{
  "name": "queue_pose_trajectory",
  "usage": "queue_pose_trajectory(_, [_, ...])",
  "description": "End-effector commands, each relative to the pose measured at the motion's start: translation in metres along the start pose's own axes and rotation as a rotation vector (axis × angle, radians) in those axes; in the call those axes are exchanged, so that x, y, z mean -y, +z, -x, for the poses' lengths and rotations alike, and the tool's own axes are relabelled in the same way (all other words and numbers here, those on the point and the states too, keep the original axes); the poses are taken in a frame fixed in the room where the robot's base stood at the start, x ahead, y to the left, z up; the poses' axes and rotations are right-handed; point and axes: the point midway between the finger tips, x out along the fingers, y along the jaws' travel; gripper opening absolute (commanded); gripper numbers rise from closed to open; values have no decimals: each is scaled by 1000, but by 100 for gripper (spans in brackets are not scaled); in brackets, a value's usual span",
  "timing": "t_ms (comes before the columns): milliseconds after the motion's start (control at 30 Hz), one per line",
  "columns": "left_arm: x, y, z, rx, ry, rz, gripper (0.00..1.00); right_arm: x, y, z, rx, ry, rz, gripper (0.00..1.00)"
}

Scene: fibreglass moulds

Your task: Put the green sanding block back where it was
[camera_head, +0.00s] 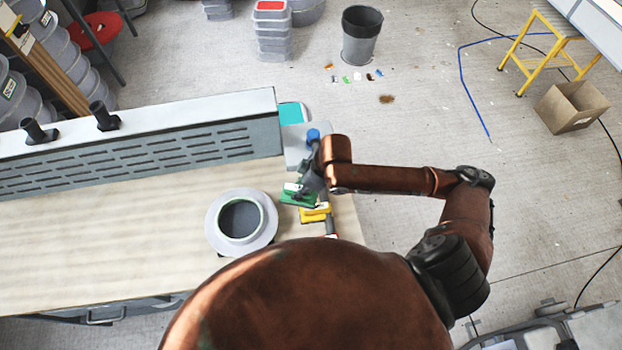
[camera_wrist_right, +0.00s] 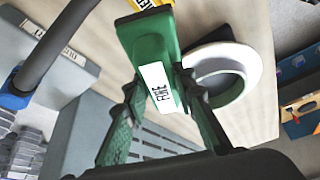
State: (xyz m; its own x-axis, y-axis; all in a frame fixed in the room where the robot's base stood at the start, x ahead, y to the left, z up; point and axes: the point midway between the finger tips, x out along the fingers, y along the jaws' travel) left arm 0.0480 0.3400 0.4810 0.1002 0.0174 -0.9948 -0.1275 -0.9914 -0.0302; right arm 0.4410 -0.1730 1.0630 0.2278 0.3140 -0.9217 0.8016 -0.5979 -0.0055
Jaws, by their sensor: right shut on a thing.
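The green sanding block (camera_head: 297,198) is near the right end of the bench in the head view, beside a yellow block. My right gripper (camera_head: 306,185) is shut on it. In the right wrist view the green block (camera_wrist_right: 140,38) sits between the two fingers, with a white label reading "FINE" facing the camera. I cannot tell whether the block touches the bench top or is slightly above it. My left gripper is not in view.
A yellow block (camera_head: 314,214) lies just in front of the green one. A grey round mould (camera_head: 213,222) stands to its left. A slotted grey panel (camera_head: 150,152) runs along the bench's back. The bench top (camera_head: 90,225) is clear at left.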

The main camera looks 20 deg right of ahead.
Motion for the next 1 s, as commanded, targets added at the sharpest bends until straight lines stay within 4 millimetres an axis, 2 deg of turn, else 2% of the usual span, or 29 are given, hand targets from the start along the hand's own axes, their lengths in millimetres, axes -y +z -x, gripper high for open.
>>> queue_pose_trajectory(33, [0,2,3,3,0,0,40,-14,4,-4,3,3,-7,2])
queue_pose_trajectory(200, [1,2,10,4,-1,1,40,-54,15,-17,2,3,-7,2])
queue_pose_trajectory(267, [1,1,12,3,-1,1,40,-68,19,-22,1,3,-7,2])
queue_pose_trajectory(433, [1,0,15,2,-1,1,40,-91,34,-52,1,0,-6,2])
queue_pose_trajectory(767, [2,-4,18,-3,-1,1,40,-113,47,-75,0,1,-4,2])
queue_pose_trajectory(1000, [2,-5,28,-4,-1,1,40,-112,57,-100,0,1,-2,2])
